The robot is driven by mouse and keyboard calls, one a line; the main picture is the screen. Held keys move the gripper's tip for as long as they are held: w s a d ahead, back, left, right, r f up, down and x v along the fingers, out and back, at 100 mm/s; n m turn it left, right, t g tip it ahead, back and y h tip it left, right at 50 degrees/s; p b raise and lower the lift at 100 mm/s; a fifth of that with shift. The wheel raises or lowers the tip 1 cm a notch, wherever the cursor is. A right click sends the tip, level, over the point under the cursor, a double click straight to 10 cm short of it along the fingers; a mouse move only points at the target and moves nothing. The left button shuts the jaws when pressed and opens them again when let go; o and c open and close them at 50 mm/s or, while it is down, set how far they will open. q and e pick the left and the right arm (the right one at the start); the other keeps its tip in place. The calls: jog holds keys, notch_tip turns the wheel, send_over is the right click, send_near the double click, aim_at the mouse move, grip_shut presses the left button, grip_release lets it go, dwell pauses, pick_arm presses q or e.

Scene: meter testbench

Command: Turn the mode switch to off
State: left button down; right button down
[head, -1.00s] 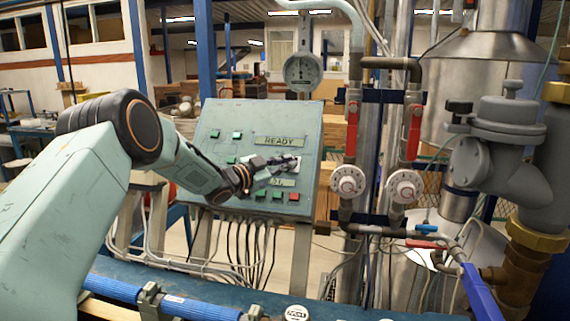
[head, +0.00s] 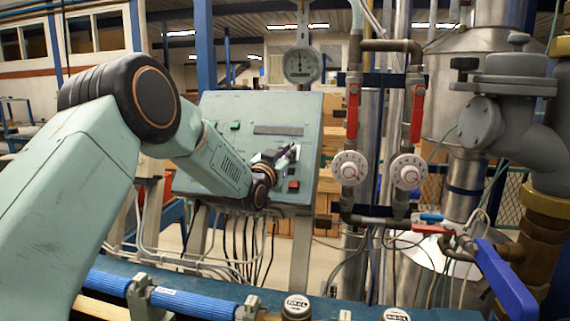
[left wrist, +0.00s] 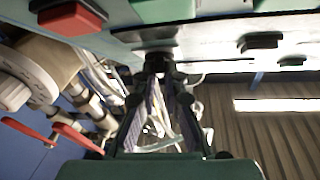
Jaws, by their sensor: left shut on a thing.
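The control panel (head: 228,108) is a pale green box with several buttons and a dark display strip (head: 278,130) that shows no text. My left gripper (head: 287,156) is at the right middle of the panel face, and my own arm covers much of the lower left. In the left wrist view, the two fingers of my left gripper (left wrist: 159,82) close in on the mode switch (left wrist: 158,62), a small black knob on the panel face. The gripper is shut on it. The switch's pointer direction cannot be read. My right gripper is not in view.
A red button (head: 293,186) sits just below my left gripper. Pipes with red-handled valves (head: 352,108) and white dials (head: 349,168) stand right of the panel. A round gauge (head: 301,64) is above it. A blue pipe (head: 190,303) runs along the front.

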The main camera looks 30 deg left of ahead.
pick_arm(q)
jog(key=shift+d+r+n+y+b, duration=0.1)
jog(key=shift+n+y+b, duration=0.2)
jog(key=shift+n+y, duration=0.5)
jog(key=shift+d+r+n+y+b, duration=0.1)
jog(key=shift+n+y+b, duration=0.15)
jog(key=shift+n+y, duration=0.55)
jog(key=shift+w+n+y, duration=0.1)
jog(key=shift+n+y, duration=0.2)
jog(key=shift+n, duration=0.1)
jog(key=c, duration=1.7)
grip_release()
jog(key=shift+c, duration=0.2)
jog(key=o, duration=0.3)
jog(key=shift+f, duration=0.15)
jog(key=v, duration=1.2)
jog(key=shift+r, duration=0.3)
